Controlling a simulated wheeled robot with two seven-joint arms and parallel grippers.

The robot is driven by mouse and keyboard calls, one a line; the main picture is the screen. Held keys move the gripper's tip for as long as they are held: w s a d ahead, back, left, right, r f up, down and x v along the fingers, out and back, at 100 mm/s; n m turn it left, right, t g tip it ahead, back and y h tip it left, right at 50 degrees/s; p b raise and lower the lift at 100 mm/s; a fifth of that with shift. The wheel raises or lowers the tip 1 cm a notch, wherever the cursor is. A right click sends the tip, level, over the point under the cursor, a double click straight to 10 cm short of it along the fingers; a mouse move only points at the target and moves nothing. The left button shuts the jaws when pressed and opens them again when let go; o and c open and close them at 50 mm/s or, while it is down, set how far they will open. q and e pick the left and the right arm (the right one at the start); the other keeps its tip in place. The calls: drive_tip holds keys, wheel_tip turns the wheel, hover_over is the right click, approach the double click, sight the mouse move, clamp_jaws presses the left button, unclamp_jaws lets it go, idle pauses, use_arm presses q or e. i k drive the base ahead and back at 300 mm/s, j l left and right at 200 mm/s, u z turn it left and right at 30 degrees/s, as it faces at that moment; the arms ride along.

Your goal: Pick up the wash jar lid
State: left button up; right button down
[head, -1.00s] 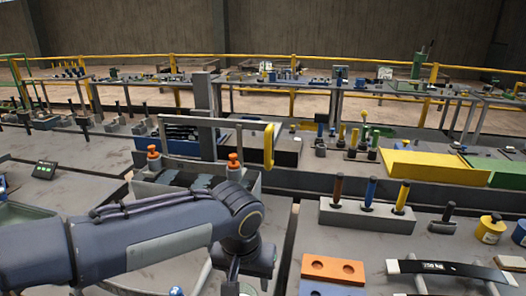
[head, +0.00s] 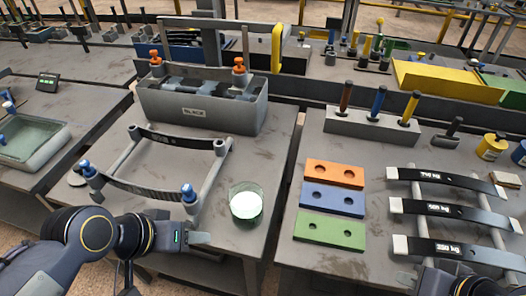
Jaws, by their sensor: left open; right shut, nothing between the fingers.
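A round glass jar (head: 246,202) with pale greenish-white contents stands on the grey table to the right of a metal frame. I see no lid on it. A small grey disc (head: 77,178) lies at the table's left edge, beside the frame's blue-knobbed post; I cannot tell if it is the wash jar lid. My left gripper (head: 198,240) is open and empty at the table's front edge, below and left of the jar. My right gripper (head: 408,278) is shut and empty at the bottom right, partly cut off by the picture edge.
The metal frame (head: 207,187) with dark leaf strips stands left of the jar. A grey bin (head: 203,113) with orange knobs is behind it. Orange, blue and green blocks (head: 331,202) and a strip rack (head: 447,210) fill the right table. A gap separates the tables.

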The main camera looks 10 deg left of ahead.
sight(75, 178)
drive_tip(key=k+j+u, duration=0.15)
drive_tip(key=u, duration=0.35)
drive_tip(key=k+j+u, duration=0.1)
drive_tip(key=j+u, duration=0.35)
drive_tip(key=k+j+u, duration=0.1)
drive_tip(key=j+u, duration=0.25)
drive_tip(key=u, duration=0.15)
drive_tip(key=z, duration=1.5)
drive_tip(key=i+j, duration=0.1)
drive_tip(key=j, duration=0.75)
drive_tip(key=i+j, duration=0.15)
drive_tip(key=j, duration=0.25)
drive_tip(key=i+j, duration=0.1)
drive_tip(key=j, duration=0.35)
drive_tip(key=i+j, duration=0.1)
drive_tip(key=j, duration=0.3)
drive_tip(key=k+u, duration=0.05)
